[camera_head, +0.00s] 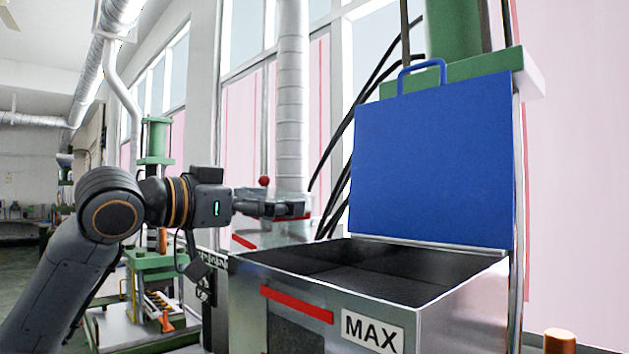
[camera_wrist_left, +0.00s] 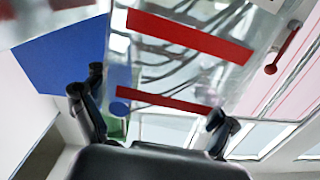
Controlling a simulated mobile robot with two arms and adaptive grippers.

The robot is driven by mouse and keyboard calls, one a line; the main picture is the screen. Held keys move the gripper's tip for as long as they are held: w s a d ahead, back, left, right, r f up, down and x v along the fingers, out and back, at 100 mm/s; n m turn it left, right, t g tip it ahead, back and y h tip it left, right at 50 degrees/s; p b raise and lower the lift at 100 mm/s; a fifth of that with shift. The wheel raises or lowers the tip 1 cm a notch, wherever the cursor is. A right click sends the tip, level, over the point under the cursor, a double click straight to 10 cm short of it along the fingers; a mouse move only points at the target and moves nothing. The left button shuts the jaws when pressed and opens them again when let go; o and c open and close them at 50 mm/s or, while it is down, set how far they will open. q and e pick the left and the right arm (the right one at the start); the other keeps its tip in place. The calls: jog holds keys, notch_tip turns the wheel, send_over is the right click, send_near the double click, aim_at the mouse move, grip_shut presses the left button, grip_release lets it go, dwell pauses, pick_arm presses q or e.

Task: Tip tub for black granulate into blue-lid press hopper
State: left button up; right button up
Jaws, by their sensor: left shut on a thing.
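The press hopper (camera_head: 400,310) is a grey metal box with a MAX label and a red stripe; its dark inside shows from above. Its blue lid (camera_head: 435,165) stands open, upright at the back, and a blue surface shows in the left wrist view (camera_wrist_left: 62,55). My left gripper (camera_head: 290,208) is at the hopper's back left and shut on a clear tub with red bands (camera_wrist_left: 165,60). In the head view the tub (camera_head: 265,235) is partly hidden by the gripper and the hopper edge. I cannot tell its tilt or contents. My right gripper is not in view.
A green press column (camera_head: 453,30) stands behind the lid, with black cables (camera_head: 345,150) to its left. Another green press (camera_head: 155,262) stands at the left. The space above the hopper opening is clear.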

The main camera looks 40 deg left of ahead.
pick_arm(q)
jog(key=shift+a+r+n, duration=0.15)
jog(key=shift+a+n, duration=0.3)
jog(key=shift+n, duration=0.45)
notch_tip(320, 180, up, 4)
jog(key=p, duration=0.4)
jog(key=shift+r, duration=0.1)
